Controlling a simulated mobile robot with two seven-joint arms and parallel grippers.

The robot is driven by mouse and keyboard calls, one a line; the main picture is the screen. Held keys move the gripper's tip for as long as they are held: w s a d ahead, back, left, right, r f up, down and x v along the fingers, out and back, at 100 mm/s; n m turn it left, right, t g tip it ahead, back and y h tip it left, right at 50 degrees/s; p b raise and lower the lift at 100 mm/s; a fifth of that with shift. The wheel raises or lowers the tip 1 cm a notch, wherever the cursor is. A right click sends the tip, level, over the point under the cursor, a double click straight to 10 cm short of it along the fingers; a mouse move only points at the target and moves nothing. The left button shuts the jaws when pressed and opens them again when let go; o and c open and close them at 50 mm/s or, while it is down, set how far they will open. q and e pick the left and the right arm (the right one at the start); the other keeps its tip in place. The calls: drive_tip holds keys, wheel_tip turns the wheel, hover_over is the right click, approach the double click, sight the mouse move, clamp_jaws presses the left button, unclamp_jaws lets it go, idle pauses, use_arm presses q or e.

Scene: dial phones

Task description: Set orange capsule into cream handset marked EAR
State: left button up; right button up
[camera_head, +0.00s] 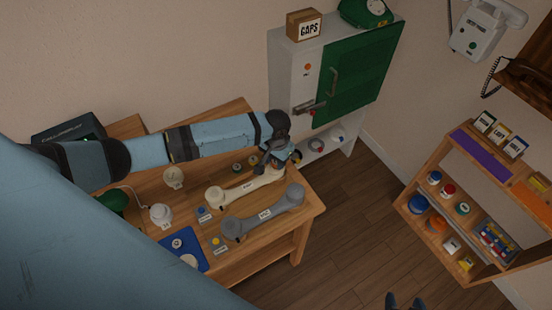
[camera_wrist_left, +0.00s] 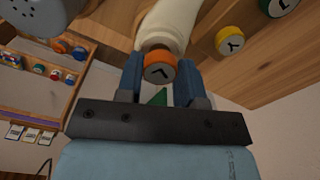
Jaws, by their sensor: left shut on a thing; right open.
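The cream handset (camera_head: 243,189) lies on the wooden table in the head view, its far end beneath my left gripper (camera_head: 277,158). In the left wrist view the orange capsule (camera_wrist_left: 159,70) is between the two blue fingers of my left gripper (camera_wrist_left: 160,78), which is shut on it. The capsule's marked face points to the camera. The end of the cream handset (camera_wrist_left: 166,25) is right behind the capsule; I cannot tell whether the capsule sits inside it. My right gripper (camera_head: 405,301) shows only its fingertips at the bottom edge, apart and empty.
A grey handset (camera_head: 263,213) lies beside the cream one. A yellow capsule (camera_wrist_left: 229,40) and a green capsule (camera_wrist_left: 279,5) are on the table near the left gripper. A grey cabinet with a green door (camera_head: 352,75) stands behind; a wooden shelf (camera_head: 440,185) stands right. Floor between is clear.

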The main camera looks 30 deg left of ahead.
idle(0.3)
idle(0.5)
use_arm(q)
drive_tip(key=shift+p, duration=0.6)
drive_tip(key=shift+p, duration=0.5)
idle(0.8)
drive_tip(key=shift+p, duration=0.45)
drive_tip(key=shift+f, duration=0.65)
